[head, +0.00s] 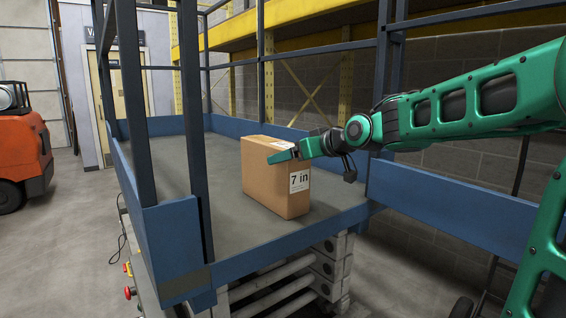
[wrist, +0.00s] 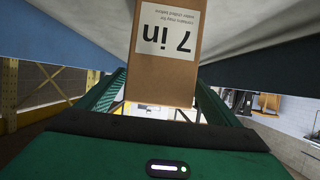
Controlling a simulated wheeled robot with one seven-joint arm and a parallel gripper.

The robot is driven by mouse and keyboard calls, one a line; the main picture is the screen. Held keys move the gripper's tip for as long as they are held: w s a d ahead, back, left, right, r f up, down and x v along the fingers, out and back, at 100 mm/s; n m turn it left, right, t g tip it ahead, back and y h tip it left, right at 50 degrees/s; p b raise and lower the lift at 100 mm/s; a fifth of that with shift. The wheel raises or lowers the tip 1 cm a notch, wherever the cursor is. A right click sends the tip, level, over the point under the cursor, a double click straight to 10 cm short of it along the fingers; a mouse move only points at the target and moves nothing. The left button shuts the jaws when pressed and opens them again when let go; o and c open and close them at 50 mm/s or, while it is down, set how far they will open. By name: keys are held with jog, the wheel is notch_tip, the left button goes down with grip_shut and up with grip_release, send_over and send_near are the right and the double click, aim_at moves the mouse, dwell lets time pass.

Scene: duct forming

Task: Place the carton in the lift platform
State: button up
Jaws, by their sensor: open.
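The brown carton (head: 272,190), labelled "7 in", stands upright on the grey deck of the lift platform (head: 180,170), near its open front edge. My gripper (head: 282,156) is at the top of the carton, reaching in from the right. In the wrist view, the carton (wrist: 160,82) lies between the two green fingers of my gripper (wrist: 155,100), with its label upside down. The fingers are open; whether either one touches the carton I cannot tell. The carton's far side is hidden.
Blue toe boards and dark rail posts (head: 193,100) border the platform. A swung-out blue gate (head: 440,205) stands at the right, below my arm. An orange forklift (head: 22,145) is at the left. Yellow racking (head: 300,35) stands behind. The deck left of the carton is clear.

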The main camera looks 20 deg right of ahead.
jog(key=v, duration=0.7)
jog(key=s+d+f+m+g+h, duration=0.25)
jog(key=s+d+f, duration=0.25)
jog(key=s+f, duration=0.4)
jog(key=s+d+f+m+g+h, duration=0.1)
jog(key=s+d+f+m+g, duration=0.25)
jog(key=s+f, duration=0.55)
jog(key=s+d+f+m+g, duration=0.1)
jog(key=s+f+m+g, duration=0.1)
jog(key=s, duration=0.7)
jog(key=s+d+f+m+g, duration=0.1)
jog(key=s+f+g, duration=0.4)
jog(key=s, duration=0.5)
notch_tip(320, 180, down, 2)
jog(key=shift+f+m, duration=0.1)
jog(key=shift+m, duration=0.4)
jog(key=shift+h, duration=0.25)
